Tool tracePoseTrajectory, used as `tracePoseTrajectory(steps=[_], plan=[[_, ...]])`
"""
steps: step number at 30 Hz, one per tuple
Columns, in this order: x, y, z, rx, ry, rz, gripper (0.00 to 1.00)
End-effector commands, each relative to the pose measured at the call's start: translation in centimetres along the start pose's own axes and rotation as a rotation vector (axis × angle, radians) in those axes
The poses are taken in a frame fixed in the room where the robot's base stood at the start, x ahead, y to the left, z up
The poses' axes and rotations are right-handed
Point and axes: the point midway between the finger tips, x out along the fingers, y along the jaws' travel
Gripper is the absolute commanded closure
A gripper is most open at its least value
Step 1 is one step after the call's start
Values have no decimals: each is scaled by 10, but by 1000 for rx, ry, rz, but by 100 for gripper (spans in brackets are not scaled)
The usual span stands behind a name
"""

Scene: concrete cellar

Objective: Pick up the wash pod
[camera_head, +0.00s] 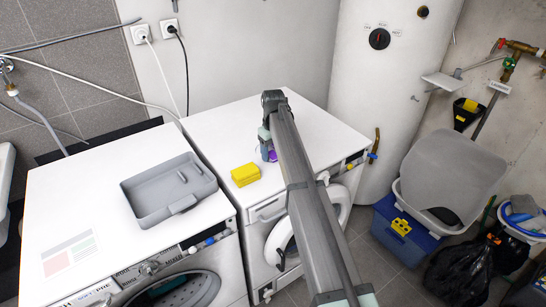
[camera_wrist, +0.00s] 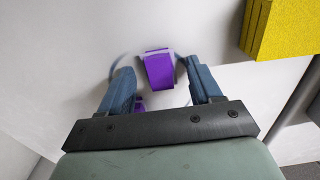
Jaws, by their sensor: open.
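The wash pod (camera_wrist: 159,70) is purple with a pale, clear-looking rim. It lies on the white top of the right-hand machine. In the wrist view it sits between and slightly beyond the two blue fingers of my gripper (camera_wrist: 160,78), which are apart. A smaller purple patch shows lower, beside the left finger. In the head view only a purple bit of the pod (camera_head: 272,156) shows beside my gripper (camera_head: 266,152); my arm hides the rest. I cannot tell whether a finger touches the pod.
A yellow sponge-like block (camera_head: 245,174) lies left of my gripper; it also shows at the upper right of the wrist view (camera_wrist: 285,28). A grey tray (camera_head: 140,207) stands on the left machine (camera_head: 60,190). A white tank (camera_head: 385,90) stands behind right. The machine top behind the block is clear.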

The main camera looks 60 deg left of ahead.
Motion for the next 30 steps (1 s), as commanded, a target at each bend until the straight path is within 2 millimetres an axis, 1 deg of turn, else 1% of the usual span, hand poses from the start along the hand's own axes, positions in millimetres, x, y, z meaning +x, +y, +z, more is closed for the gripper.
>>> tracePoseTrajectory(steps=[2,7,8,26,30], plan=[[4,0,0,0,0,0,36],[4,0,0,0,1,0,36],[4,0,0,0,1,0,38],[3,0,0,0,0,0,96],[3,0,0,0,0,0,96]])
